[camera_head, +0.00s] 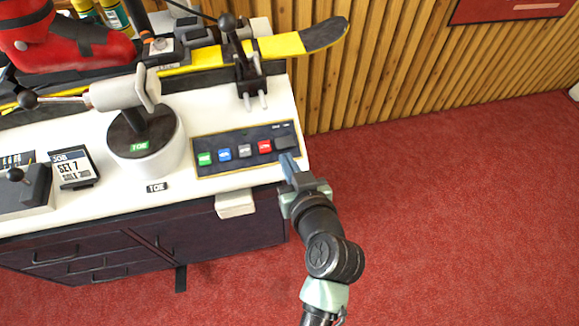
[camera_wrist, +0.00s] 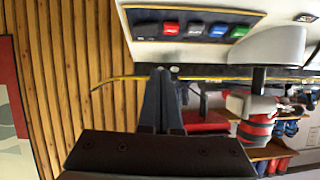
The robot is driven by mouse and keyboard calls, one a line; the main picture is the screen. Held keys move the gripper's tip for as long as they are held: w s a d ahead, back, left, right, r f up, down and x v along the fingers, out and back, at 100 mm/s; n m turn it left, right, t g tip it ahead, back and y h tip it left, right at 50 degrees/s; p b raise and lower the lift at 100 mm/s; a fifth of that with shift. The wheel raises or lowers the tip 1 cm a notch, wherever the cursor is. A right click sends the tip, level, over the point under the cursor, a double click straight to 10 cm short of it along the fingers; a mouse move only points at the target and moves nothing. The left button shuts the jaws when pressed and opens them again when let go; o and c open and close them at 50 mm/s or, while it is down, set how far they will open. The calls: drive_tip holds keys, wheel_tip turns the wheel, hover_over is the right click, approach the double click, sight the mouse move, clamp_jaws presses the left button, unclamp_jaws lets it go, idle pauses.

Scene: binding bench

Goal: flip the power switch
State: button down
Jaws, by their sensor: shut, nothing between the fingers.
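The control panel (camera_head: 222,167) lies on the white bench top, dark with a thin tan border. It carries a row of green, blue, grey and red buttons, and a dark switch (camera_head: 285,142) at its right end. In the wrist view the panel (camera_wrist: 196,13) is at the top, with the dark switch (camera_wrist: 147,30) at its left end. My gripper (camera_head: 289,162) is shut and empty at the panel's right end, with its fingertips just in front of the switch. Its closed fingers (camera_wrist: 162,75) point up the wrist view. I cannot tell whether they touch the panel.
A white round pedestal (camera_head: 147,150) with a lever stands left of the panel. Behind it, a yellow ski (camera_head: 281,46) with a red boot (camera_head: 70,45) lies along the bench. A slatted wood wall (camera_head: 400,70) is behind. The red floor right of the bench is clear.

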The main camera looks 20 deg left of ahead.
drive_tip(key=shift+v, duration=1.1)
drive_tip(key=shift+s+a, duration=0.1)
drive_tip(key=shift+s, duration=0.05)
drive_tip(key=w+d+r+m+t+h+p, duration=0.1)
drive_tip(key=w+d+r+t+p, duration=0.15)
drive_tip(key=r, duration=0.85)
drive_tip(key=w+d+r+t+h+p, duration=0.1)
drive_tip(key=w+r+t+p, duration=0.15)
drive_tip(key=r, duration=0.95)
drive_tip(key=w+d+r+m+t+h+p, duration=0.1)
drive_tip(key=w+d+r+t, duration=0.15)
drive_tip(key=r, duration=0.85)
drive_tip(key=s+d+r+m+t+h+p, duration=0.1)
drive_tip(key=s+d+r+t, duration=0.1)
drive_tip(key=r, duration=0.8)
drive_tip(key=s+d+r+m+t+h+p, duration=0.1)
drive_tip(key=s+r+t, duration=0.3)
drive_tip(key=r, duration=0.6)
drive_tip(key=s+d+r+m+t+h+p, duration=0.2)
drive_tip(key=s+r, duration=0.4)
drive_tip(key=r, duration=0.4)
drive_tip(key=shift+d+m+t+h+p, duration=0.3)
drive_tip(key=shift+t+h, duration=0.3)
drive_tip(key=shift+t, duration=0.05)
